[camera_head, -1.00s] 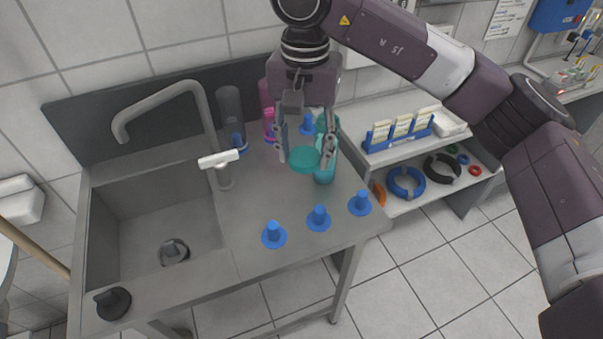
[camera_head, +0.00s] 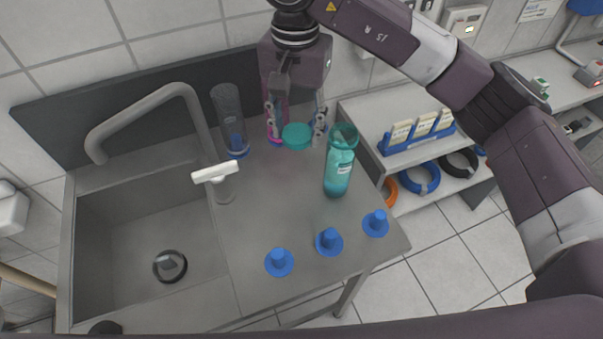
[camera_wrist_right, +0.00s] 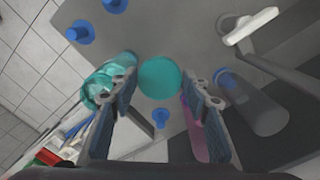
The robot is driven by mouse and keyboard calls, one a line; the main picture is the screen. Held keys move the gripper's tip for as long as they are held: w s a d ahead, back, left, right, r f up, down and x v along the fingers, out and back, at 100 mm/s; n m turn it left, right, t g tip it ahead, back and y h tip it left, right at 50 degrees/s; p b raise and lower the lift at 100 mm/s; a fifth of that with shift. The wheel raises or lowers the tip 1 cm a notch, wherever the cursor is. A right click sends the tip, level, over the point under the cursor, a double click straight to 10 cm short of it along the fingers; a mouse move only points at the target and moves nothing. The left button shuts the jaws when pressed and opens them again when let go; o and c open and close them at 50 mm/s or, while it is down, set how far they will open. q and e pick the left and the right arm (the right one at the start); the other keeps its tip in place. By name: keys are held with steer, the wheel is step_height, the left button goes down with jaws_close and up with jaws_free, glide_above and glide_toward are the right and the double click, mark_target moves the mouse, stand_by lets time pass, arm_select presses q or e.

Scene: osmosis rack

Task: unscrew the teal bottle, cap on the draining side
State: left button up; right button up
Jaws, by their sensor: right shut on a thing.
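The teal bottle (camera_head: 339,176) stands upright on the steel draining surface (camera_head: 270,215), right of the sink, with its top open. It also shows at the left in the right wrist view (camera_wrist_right: 103,82). My right gripper (camera_head: 296,122) is shut on the round teal cap (camera_head: 297,136), which also shows between the fingers in the right wrist view (camera_wrist_right: 159,77). The cap is held above the surface, left of and apart from the bottle. My left gripper is not in view.
A magenta bottle (camera_head: 278,104) stands behind the cap, partly hidden by my gripper. A clear grey bottle (camera_head: 229,117) stands left of it. Blue pegs (camera_head: 329,241) line the front edge. The sink (camera_head: 150,235) and tap (camera_head: 145,105) are left. The surface's middle is clear.

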mark_target(298, 189)
step_height(298, 189, down, 16)
steer(key=p, duration=0.4)
steer(key=shift+f, duration=0.35)
steer(key=shift+f, duration=0.2)
steer(key=o, duration=1)
steer(key=shift+r, duration=0.15)
